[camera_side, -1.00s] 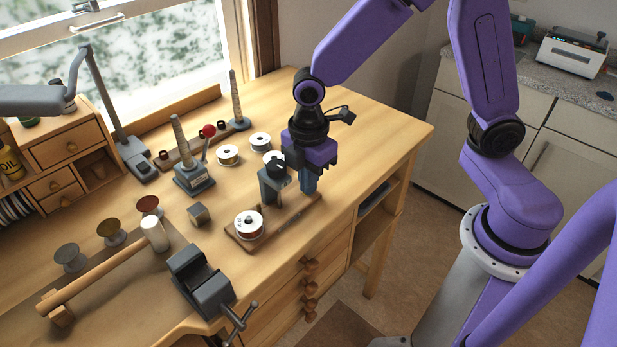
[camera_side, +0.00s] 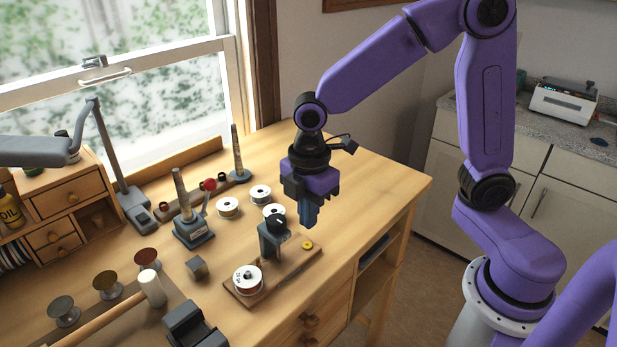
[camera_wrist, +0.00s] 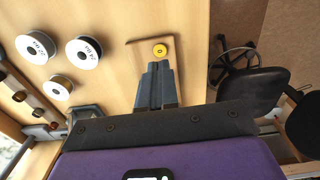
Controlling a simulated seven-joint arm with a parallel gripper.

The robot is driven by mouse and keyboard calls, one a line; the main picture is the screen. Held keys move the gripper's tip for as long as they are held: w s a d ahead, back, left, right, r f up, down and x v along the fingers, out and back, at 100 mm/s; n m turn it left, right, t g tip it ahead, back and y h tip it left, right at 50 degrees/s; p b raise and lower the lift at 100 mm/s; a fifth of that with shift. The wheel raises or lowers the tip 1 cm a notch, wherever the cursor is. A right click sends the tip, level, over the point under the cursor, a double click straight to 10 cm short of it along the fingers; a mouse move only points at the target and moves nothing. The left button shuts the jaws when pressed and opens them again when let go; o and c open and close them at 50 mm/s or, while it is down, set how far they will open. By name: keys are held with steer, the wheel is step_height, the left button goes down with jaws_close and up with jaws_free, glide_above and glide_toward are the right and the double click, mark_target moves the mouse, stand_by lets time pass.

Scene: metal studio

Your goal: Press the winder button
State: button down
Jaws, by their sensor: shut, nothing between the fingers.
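The winder is a flat wooden base (camera_side: 285,270) with a grey post and black knob (camera_side: 276,222) and a white-topped spool (camera_side: 247,279) of coppery wire at its near-left end. Its yellow round button (camera_side: 307,245) is on the right end of the base, in plain sight. The button (camera_wrist: 160,50) also shows in the wrist view, just beyond my fingertips. My gripper (camera_side: 308,225) is shut and empty, pointing down above the button with a visible gap. In the wrist view its closed fingers (camera_wrist: 157,68) end close below the button. Whether the button is pressed in cannot be told.
Loose wire spools (camera_side: 228,207) lie behind the winder. The right part of the bench is clear.

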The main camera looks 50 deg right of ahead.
step_height(320, 180, up, 8)
steer(key=shift+r, duration=0.2)
stand_by(0.3)
